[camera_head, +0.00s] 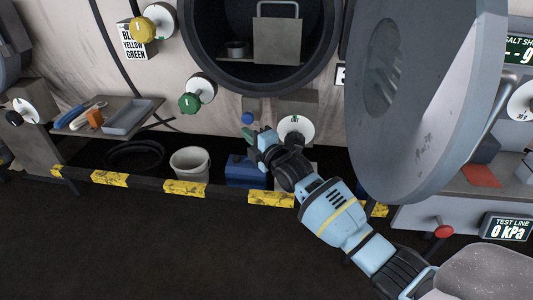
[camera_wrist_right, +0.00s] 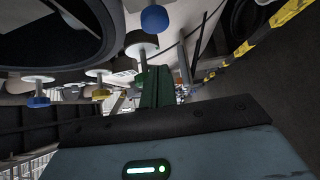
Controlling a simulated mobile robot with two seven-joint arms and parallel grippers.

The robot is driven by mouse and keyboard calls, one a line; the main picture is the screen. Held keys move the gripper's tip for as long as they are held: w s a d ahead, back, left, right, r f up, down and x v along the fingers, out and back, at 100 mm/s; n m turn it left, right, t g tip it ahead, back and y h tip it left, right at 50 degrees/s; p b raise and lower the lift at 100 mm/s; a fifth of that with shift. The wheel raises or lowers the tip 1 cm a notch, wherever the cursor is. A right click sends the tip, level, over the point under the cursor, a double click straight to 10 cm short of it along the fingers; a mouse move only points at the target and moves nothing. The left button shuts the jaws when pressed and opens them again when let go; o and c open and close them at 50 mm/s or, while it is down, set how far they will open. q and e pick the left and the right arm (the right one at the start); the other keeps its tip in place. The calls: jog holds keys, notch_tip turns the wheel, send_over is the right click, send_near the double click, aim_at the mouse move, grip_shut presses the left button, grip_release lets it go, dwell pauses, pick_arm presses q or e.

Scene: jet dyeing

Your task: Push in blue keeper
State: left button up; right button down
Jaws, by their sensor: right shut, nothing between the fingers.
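The blue keeper (camera_head: 247,118) is a small round blue knob under the round vessel opening, on the front of the machine. A blue knob that looks like it also shows at the top of the right wrist view (camera_wrist_right: 154,18). My right gripper (camera_head: 249,136) is just below the keeper in the head view, with its green fingers shut and empty. The green fingers also show in the right wrist view (camera_wrist_right: 157,82), with a visible gap to the blue knob. I cannot tell whether the keeper is out or in. My left gripper is not in view.
The big round door (camera_head: 440,110) stands open at right. A white dial (camera_head: 296,129) is right of my fingers; a green knob (camera_head: 189,103) is to the left. A yellow-black barrier (camera_head: 185,188) runs low in front of a white bucket (camera_head: 190,163) and a blue container (camera_head: 240,172).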

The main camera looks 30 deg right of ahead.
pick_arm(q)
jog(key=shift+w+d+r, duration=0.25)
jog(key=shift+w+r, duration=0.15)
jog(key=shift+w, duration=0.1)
pick_arm(e)
jog(key=s+d, duration=0.2)
jog(key=s, duration=0.6)
jog(key=shift+s+f, duration=0.25)
pick_arm(q)
jog(key=shift+p, duration=0.3)
